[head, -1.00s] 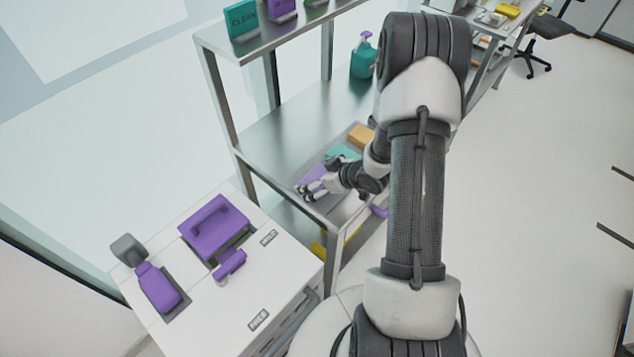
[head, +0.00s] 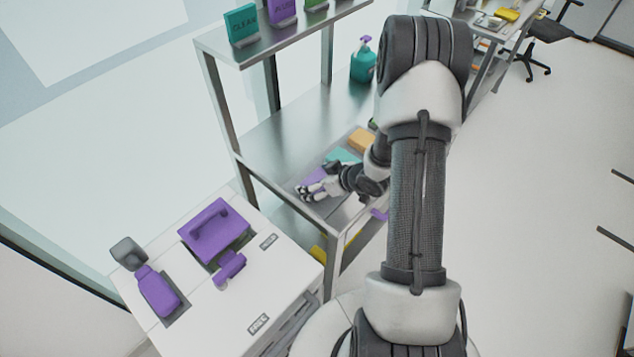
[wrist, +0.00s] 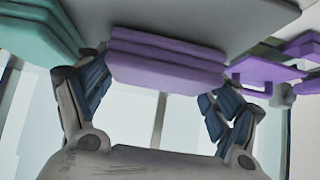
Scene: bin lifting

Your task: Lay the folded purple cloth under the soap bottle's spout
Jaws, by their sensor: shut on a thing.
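The folded purple cloth (wrist: 165,62) is a stack of layers and sits between the two dark finger pads in the wrist view. In the head view, only part of the purple cloth (head: 313,177) shows behind my gripper (head: 307,193). My gripper is shut on it, low over the near end of the grey tray (head: 330,207) on the metal shelf. I cannot tell whether the cloth is clear of the tray. The soap bottle (head: 363,66) is teal with a purple pump and spout. It stands upright on the same shelf, farther back, away from the cloth.
A teal cloth (head: 342,155) and an orange cloth (head: 361,140) lie farther along the tray. Labelled blocks stand on the upper shelf (head: 290,32). A white cabinet (head: 215,305) with purple lids stands at front left. The shelf (head: 285,130) is bare left of the bottle.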

